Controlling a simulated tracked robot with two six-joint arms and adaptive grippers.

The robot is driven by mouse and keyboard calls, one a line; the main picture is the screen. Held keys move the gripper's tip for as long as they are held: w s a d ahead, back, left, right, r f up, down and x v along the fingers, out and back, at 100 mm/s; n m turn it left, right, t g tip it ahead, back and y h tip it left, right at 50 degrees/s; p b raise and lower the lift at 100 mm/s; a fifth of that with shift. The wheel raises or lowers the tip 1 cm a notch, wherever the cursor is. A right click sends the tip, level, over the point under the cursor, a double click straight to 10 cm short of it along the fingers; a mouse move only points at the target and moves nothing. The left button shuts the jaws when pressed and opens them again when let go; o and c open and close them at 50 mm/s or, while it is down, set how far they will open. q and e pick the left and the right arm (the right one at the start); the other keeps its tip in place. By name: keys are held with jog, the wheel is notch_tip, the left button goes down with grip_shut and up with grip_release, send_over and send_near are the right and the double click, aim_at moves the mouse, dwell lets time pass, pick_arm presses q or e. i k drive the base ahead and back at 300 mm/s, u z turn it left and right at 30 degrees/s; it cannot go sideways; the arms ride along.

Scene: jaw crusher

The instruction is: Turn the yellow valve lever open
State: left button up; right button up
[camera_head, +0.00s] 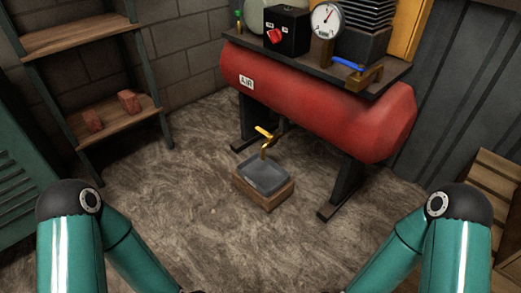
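The yellow valve lever (264,132) sits on a small brass drain valve (268,147) below the red air tank (310,102). The lever slants, its upper end pointing to the left. A dark grey tray (263,179) on a wooden block (265,197) is under the valve. My two teal arms come in at the lower left and lower right and run down out of the picture. Neither gripper shows, and both arms are well apart from the lever.
A blue-handled brass valve (347,66), a pressure gauge (325,20) and a black box with a red knob (286,30) are on the tank's top plate. Dark legs (342,187) flank the tray. Shelves (92,130) with bricks stand left, a wooden crate (497,195) right. Floor in front is clear.

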aim_at(269, 135)
jog(key=z, duration=0.05)
jog(key=k, duration=0.4)
jog(key=u, duration=0.75)
jog(key=i, duration=1.3)
jog(key=z, duration=0.45)
